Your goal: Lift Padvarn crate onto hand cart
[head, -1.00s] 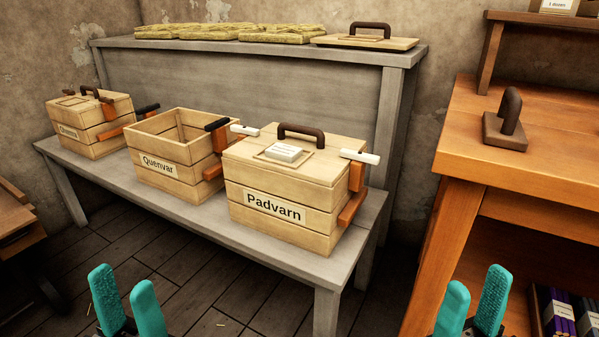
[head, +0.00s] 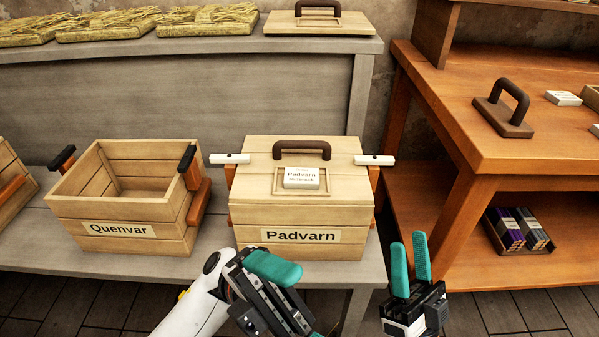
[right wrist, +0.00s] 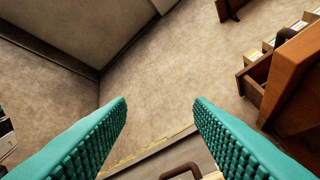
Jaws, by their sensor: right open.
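The Padvarn crate (head: 302,215), pale wood with a closed lid, stands upright on a grey bench. Its lid has a dark brown handle and a small white labelled block (head: 301,178). White-ended side handles stick out at left (head: 230,158) and right (head: 375,160). My left gripper (head: 275,267) is in front of the crate's lower left, apart from the handles; one teal finger shows clearly, so its opening is unclear. My right gripper (head: 410,257) is open and empty, in front and right of the crate, below the right handle. No hand cart shows now.
The open, empty-looking Quenvar crate (head: 125,200) stands close on the left, its black-ended handle near Padvarn's left handle. An orange workbench (head: 480,135) stands to the right. A raised grey shelf (head: 180,90) with straw-coloured bundles is behind. The grey bench (head: 120,262) supports the crates.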

